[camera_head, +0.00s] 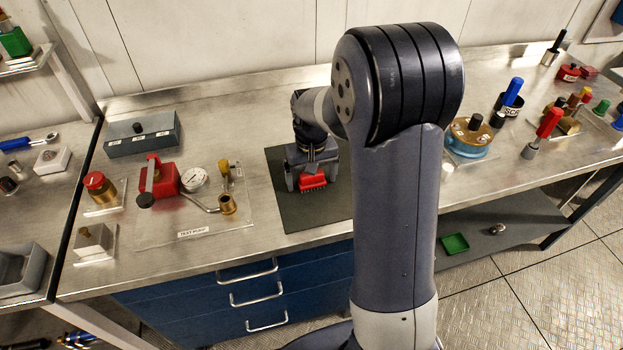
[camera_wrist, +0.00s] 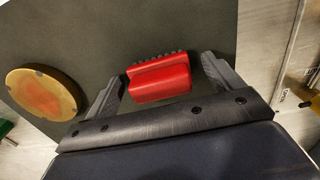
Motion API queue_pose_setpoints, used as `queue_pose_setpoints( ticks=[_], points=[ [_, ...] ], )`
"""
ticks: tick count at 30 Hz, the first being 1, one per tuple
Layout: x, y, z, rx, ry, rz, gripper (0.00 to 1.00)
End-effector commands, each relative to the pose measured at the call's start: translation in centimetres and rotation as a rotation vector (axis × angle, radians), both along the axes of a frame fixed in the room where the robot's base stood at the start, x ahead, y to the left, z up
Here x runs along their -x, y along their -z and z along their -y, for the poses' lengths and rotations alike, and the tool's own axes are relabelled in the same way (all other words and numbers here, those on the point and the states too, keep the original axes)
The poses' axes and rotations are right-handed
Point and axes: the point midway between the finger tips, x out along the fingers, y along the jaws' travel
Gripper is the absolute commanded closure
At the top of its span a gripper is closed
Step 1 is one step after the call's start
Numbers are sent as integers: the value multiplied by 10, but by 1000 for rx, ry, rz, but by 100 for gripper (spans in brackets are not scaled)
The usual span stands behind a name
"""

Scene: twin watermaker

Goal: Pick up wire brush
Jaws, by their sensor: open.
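The wire brush is a red block with a row of dark bristles (camera_head: 313,184). It lies on a dark mat (camera_head: 300,216) on the steel bench. In the wrist view the brush (camera_wrist: 160,80) sits between my two fingers, with its bristles at the far edge. My gripper (camera_wrist: 163,72) is open, one finger on each side of the brush. A gap shows between each finger and the red block, so neither appears to touch it. In the head view my gripper (camera_head: 310,168) is over the mat, right at the brush and partly covering it.
In the wrist view a round tan-rimmed disc (camera_wrist: 45,93) lies left of my gripper. A test-pump plate (camera_head: 165,222) with a red block, gauge and brass fittings stands left of the mat. Right of my arm are a round brass-topped unit (camera_head: 470,135) and several handled tools.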

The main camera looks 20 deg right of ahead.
Motion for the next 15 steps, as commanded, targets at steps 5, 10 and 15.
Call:
queue_pose_setpoints(
  ticks=[5,10,15],
  points=[
    [0,0,0,0,0,0,15],
    [0,0,0,0,0,0,29],
    [0,0,0,0,0,0,43]
  ],
)
